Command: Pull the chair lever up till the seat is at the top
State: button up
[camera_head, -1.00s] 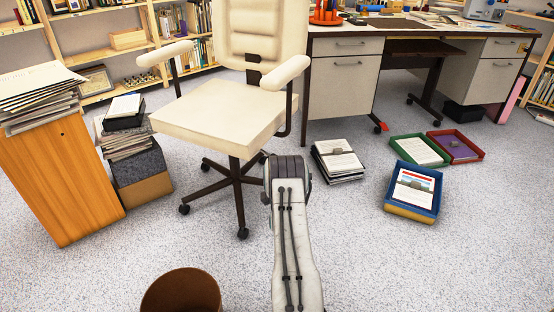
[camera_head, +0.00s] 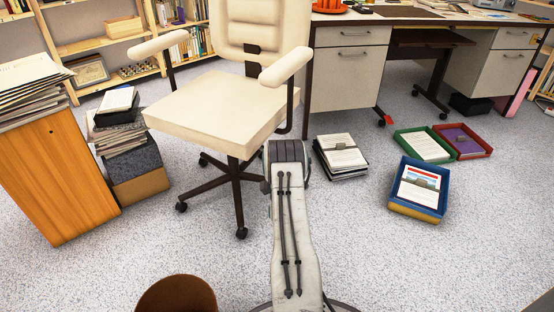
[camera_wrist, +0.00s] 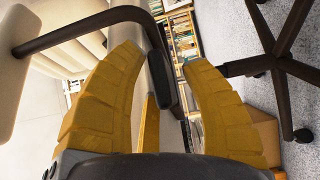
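The cream office chair (camera_head: 215,110) stands left of centre in the head view, with a dark post and star base. Its cream seat also shows edge-on in the wrist view, turned on its side. In the wrist view, my gripper (camera_wrist: 163,60) has yellow fingers spread apart. A dark paddle-like bar (camera_wrist: 161,82), which may be the chair lever, shows between them beside the seat. I cannot tell whether any finger touches it. The dark armrest bracket (camera_wrist: 75,30) passes close to the left finger. In the head view my forearm hides the gripper, and no lever can be made out.
A wooden cabinet (camera_head: 60,175) and stacked papers stand left of the chair. A brown bin (camera_head: 177,295) is at the front. A desk (camera_head: 350,80) stands behind. A paper stack (camera_head: 341,155) and coloured trays (camera_head: 418,188) lie on the right. The front right floor is mostly clear.

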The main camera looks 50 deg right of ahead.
grip_shut()
